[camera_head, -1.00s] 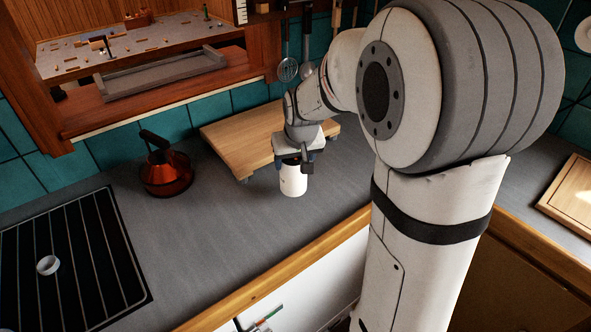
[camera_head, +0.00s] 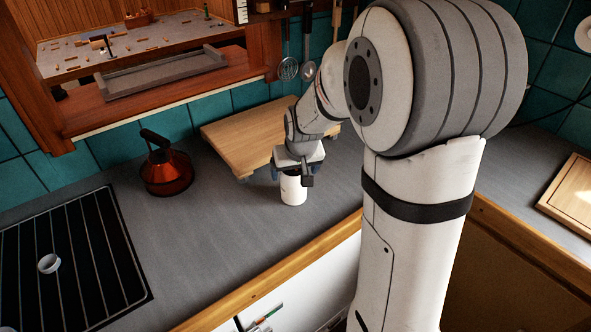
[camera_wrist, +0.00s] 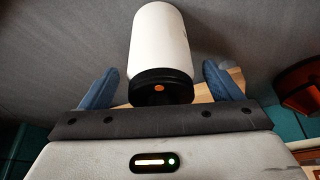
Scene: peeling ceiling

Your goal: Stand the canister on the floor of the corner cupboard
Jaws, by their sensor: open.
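The canister (camera_head: 293,190) is a white cylinder that appears to stand upright on the grey counter, right under my gripper (camera_head: 291,177). In the wrist view the canister (camera_wrist: 158,42) shows its white side and its black lid with an orange dot. My gripper (camera_wrist: 160,75) is open there, with one blue finger on each side of the lid end and a visible gap at both sides.
A wooden board on feet (camera_head: 235,140) stands just behind the canister. Counter left of the canister is clear.

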